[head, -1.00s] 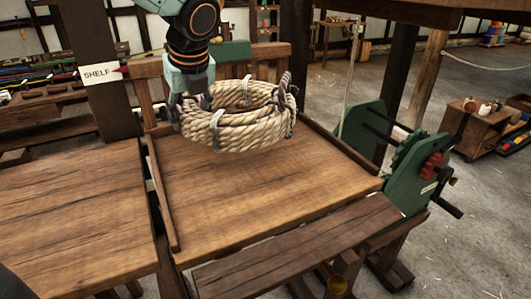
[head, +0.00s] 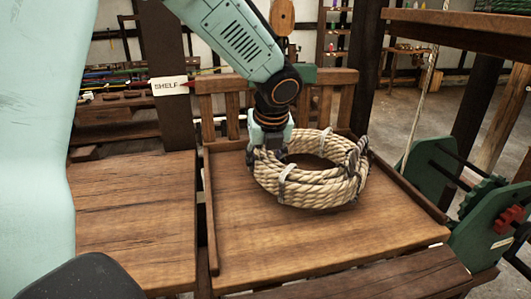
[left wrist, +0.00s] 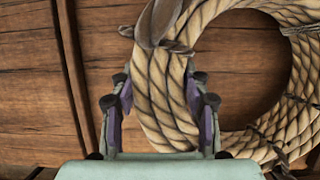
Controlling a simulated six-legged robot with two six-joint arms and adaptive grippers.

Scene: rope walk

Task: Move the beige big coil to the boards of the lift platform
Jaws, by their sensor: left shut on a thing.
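The beige big coil (head: 312,193) is a thick ring of rope bound with ties. It lies flat on or just above the boards of the lift platform (head: 250,240), toward the back; I cannot tell if it touches. My left gripper (head: 268,147) is shut on the left side of the coil's ring. In the left wrist view the gripper (left wrist: 160,100) has its fingers on either side of the rope of the coil (left wrist: 168,118), with brown boards (left wrist: 100,35) below. My right gripper is not in view.
Low side rails and a slatted back (head: 333,98) edge the platform. A wooden table (head: 130,220) stands left, across a narrow gap. A green winch (head: 490,215) stands right. A SHELF sign (head: 169,86) hangs on a dark post. The front boards are clear.

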